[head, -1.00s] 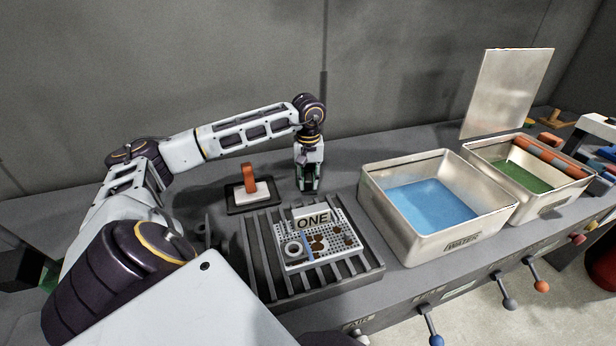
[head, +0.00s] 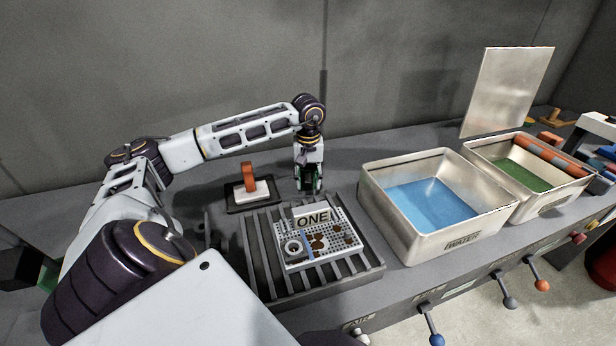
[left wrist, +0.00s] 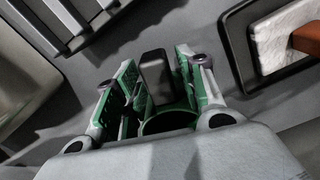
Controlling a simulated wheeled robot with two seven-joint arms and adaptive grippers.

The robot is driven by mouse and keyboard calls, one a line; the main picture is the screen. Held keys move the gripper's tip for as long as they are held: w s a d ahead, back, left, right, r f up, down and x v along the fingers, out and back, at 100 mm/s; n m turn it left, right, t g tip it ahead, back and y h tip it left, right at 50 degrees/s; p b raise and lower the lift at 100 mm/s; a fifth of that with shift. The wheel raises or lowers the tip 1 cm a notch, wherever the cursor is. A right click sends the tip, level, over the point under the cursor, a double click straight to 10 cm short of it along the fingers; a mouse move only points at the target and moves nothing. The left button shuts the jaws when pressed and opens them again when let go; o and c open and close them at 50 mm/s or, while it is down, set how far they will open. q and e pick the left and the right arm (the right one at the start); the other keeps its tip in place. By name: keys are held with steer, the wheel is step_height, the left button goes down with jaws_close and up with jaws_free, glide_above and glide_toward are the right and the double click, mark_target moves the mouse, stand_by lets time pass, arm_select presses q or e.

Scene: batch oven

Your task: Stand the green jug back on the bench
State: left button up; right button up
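The green jug (left wrist: 170,122) shows in the left wrist view as a round green rim with a dark inside, partly covered by my gripper. A dark upright part (left wrist: 155,76), apparently its handle, sits between the two fingers. In the head view the jug is mostly hidden behind the gripper, so I cannot tell whether its base touches the bench (head: 345,178). My left gripper (head: 309,184) points down at the bench behind the grated rack. Its green-padded fingers (left wrist: 160,84) stand apart on both sides of the dark part, with narrow gaps. My right gripper is not in view.
The slotted rack (head: 262,245) holds a perforated tray marked ONE (head: 290,262). A black tray (head: 236,208) with a white block and orange handle lies left of the gripper. An open water tank (head: 375,215) stands right, beside another tank (head: 575,190). A wall rises behind.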

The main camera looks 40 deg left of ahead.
arm_select(q)
steer(key=shift+r, duration=5.95)
steer(key=shift+d, duration=0.1)
